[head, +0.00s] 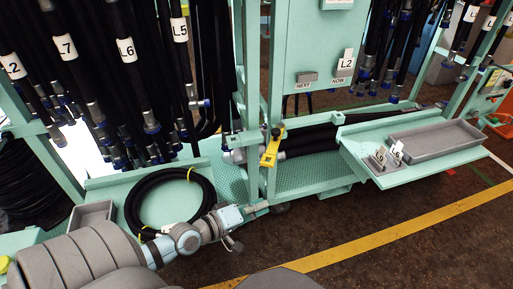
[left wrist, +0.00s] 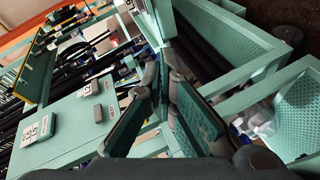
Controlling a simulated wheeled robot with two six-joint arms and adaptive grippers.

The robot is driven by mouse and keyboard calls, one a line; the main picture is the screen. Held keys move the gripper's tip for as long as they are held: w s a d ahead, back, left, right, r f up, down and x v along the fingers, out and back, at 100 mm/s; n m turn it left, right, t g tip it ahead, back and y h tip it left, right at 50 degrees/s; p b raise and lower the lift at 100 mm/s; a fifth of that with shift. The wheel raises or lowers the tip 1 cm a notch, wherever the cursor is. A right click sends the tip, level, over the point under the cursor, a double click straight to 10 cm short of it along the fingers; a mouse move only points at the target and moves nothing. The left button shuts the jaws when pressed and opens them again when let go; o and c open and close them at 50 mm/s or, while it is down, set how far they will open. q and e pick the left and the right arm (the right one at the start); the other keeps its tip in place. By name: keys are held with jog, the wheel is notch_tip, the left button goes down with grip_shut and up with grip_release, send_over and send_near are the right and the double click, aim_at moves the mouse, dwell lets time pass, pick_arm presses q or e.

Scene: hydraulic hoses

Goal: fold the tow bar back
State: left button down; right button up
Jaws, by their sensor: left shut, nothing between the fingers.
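A short yellow bar (head: 271,149) with a black knob stands near-upright against the mint-green cart frame (head: 271,80) in the head view. It may be the tow bar; I cannot tell for sure. A grey fitting sits just left of it. My left gripper (head: 258,207) is below the yellow bar, at the cart's front lower edge, apart from the bar. In the left wrist view its fingers (left wrist: 166,72) come together at the tips with nothing between them. No yellow bar can be made out clearly there. My right gripper is not in view.
A coiled black hose (head: 170,202) and a grey bin (head: 91,216) lie on the left shelf. Labelled hoses (head: 125,60) hang above. A mint-green side shelf (head: 440,158) with a grey tray (head: 435,139) juts out at right. The floor (head: 400,245) in front is clear, with a yellow line.

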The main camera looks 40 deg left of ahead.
aim_at(275, 138)
pick_arm(q)
jog(key=w+a+r+n+t+y, duration=0.25)
jog(key=a+n, duration=0.25)
jog(key=a, duration=0.3)
jog(key=w+a+r+n+t+y, duration=0.1)
jog(key=a+r+n+y, duration=0.25)
jog(key=a, duration=0.35)
jog(key=w+b, duration=0.1)
jog(key=w, duration=0.2)
jog(key=w+b, duration=0.1)
jog(key=w, duration=0.2)
jog(key=w+a+b, duration=0.1)
jog(key=w, duration=0.2)
jog(key=shift+w+f, duration=0.25)
jog(key=shift+f, duration=0.15)
jog(key=d+p, duration=0.1)
jog(key=w+d+p, duration=0.1)
jog(key=d, duration=0.1)
jog(key=shift+w+d+r, duration=0.1)
jog(key=shift+d, duration=0.2)
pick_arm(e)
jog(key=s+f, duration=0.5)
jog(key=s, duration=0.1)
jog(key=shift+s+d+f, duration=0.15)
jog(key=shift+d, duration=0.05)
pick_arm(q)
jog(key=shift+n, duration=0.25)
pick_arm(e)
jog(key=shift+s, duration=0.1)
